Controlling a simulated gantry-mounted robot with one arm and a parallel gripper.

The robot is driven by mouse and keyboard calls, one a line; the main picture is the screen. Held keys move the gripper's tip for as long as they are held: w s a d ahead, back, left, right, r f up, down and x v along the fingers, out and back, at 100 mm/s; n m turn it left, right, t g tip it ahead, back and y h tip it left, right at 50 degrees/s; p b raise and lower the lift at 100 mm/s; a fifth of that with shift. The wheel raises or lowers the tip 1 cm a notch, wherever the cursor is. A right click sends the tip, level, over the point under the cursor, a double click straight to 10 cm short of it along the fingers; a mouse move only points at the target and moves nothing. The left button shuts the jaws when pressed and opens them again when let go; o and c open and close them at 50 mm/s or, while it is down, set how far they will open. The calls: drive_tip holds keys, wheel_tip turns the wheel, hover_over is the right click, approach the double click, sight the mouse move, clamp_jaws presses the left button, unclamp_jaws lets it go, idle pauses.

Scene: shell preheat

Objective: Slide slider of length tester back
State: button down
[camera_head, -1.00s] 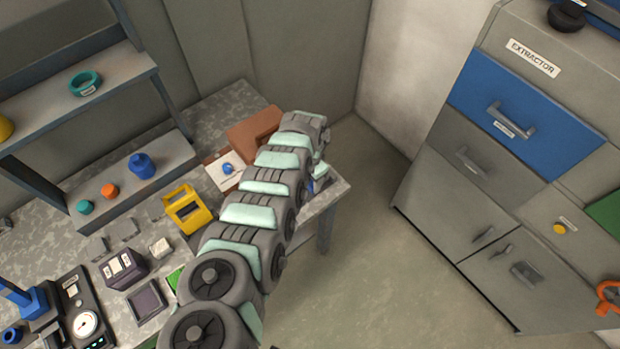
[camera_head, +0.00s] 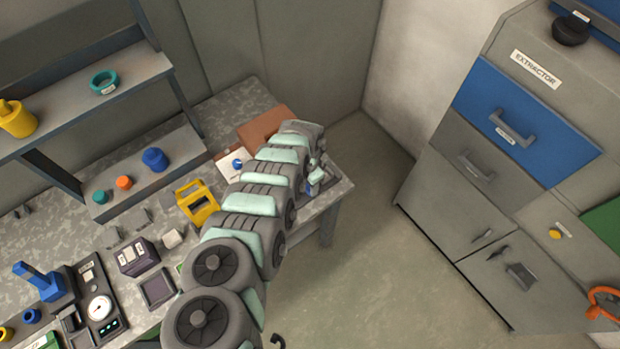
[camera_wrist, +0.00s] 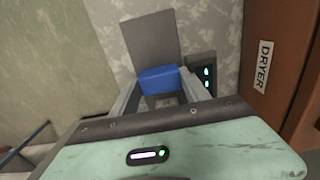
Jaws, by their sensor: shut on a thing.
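The length tester (camera_wrist: 148,42) is in the wrist view, a grey device with a flat plate and a dark panel with green lit digits at its right. Its blue slider (camera_wrist: 165,79) is a block in front of the plate. My gripper (camera_wrist: 163,92) has its two grey fingers on either side of the blue slider and is shut on it. The wrist housing hides the near part of the tester. In the head view, my gripper (camera_head: 315,176) is at the table's right end, and my arm hides most of the tester.
A brown dryer (camera_wrist: 282,65) stands close to the right of the tester. In the head view, a yellow frame-shaped thing (camera_head: 198,204) and several small devices stand along the table (camera_head: 240,105). Drawers with a blue front (camera_head: 520,120) stand apart at the right, with free floor between.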

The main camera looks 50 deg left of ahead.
drive_tip(key=shift+s, duration=0.1)
drive_tip(key=c, duration=0.5)
unclamp_jaws()
drive_tip(key=shift+r, duration=0.1)
drive_tip(key=shift+r, duration=5.35)
